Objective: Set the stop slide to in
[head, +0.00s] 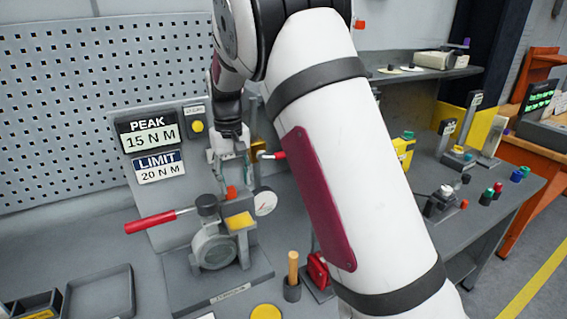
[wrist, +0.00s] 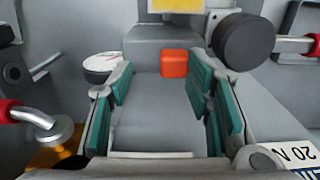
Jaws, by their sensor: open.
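An orange-red block (wrist: 174,63), which appears to be the stop slide's knob, sits on the grey actuator body in the wrist view. It also shows in the head view (head: 231,192), just below my gripper (head: 230,168). In the wrist view my gripper (wrist: 161,85) is open, with teal pads on both sides and nothing between them. The block lies beyond the fingertips, in line with the gap and nearer the right finger. I see no clear gap or contact between fingers and block. I cannot read any in or out marking.
A red-handled lever (head: 150,222) sticks out left of the valve (head: 213,248). A round gauge (head: 265,203) stands to the right. Another red-tipped handle (head: 275,156) is close beside my gripper. The display panel (head: 152,136) reads peak 15 N m, limit 20 N m.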

